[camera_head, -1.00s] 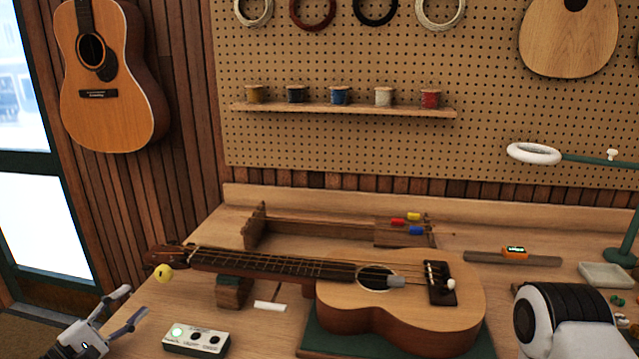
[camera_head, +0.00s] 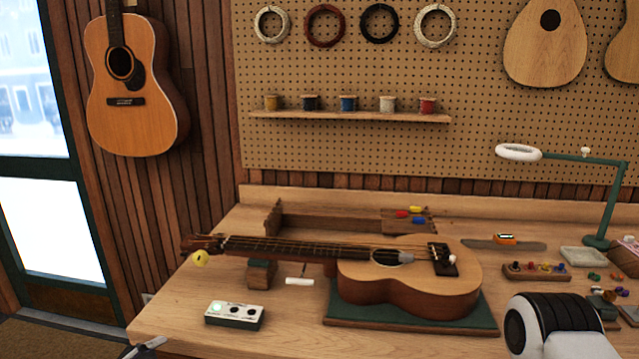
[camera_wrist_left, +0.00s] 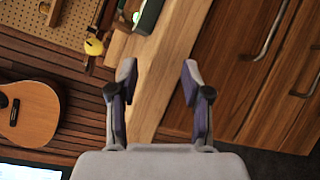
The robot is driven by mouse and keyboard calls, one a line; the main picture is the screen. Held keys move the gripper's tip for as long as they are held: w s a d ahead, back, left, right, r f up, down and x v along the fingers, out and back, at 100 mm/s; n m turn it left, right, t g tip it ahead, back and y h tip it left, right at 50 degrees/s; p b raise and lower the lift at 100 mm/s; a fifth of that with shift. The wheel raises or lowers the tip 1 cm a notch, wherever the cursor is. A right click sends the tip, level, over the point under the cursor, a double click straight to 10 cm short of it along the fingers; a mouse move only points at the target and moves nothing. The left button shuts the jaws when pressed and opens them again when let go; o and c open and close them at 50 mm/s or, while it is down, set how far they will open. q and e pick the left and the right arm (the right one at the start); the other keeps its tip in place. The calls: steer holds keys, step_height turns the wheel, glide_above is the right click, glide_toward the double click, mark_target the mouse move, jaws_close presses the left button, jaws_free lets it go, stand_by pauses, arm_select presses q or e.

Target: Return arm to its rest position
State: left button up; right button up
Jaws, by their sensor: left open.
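My left gripper (camera_wrist_left: 158,82) is open and empty in the left wrist view, its two fingers apart over the edge of the wooden workbench (camera_wrist_left: 165,75). In the head view only a tip of it (camera_head: 146,347) shows at the bottom edge, left of the bench front. The ukulele (camera_head: 415,285) lies on a green mat (camera_head: 400,318) on the bench, its neck on a wooden rest. A yellow knob (camera_head: 199,259) hangs at its headstock; it also shows in the left wrist view (camera_wrist_left: 94,47). My right gripper is not in view.
A small tuner box (camera_head: 234,315) sits near the bench front. A lamp (camera_head: 612,200), a pale tray (camera_head: 583,258) and small parts are at the right. A guitar (camera_head: 132,85) hangs on the left wall.

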arm_select(q)
steer(key=s+d+f+m+g+y, duration=0.2)
steer(key=s+d+f+g, duration=0.2)
steer(key=s+d+f, duration=0.4)
steer(key=s+d+f+m+g+y, duration=0.1)
steer(key=s+d+f+g, duration=0.4)
steer(key=f, duration=0.5)
steer(key=s+a+f+m+g+y, duration=0.1)
steer(key=s+f+m+g+y, duration=0.1)
steer(key=s+m, duration=0.4)
steer(key=s+a+f+m+g+y, duration=0.2)
steer(key=s+f+m+g+y, duration=0.1)
steer(key=s+m, duration=0.4)
steer(key=s+y, duration=0.1)
steer(key=s, duration=0.2)
steer(key=shift+s+a+f+y, duration=0.25)
steer(key=shift+s+y, duration=0.15)
steer(key=shift+w, duration=0.1)
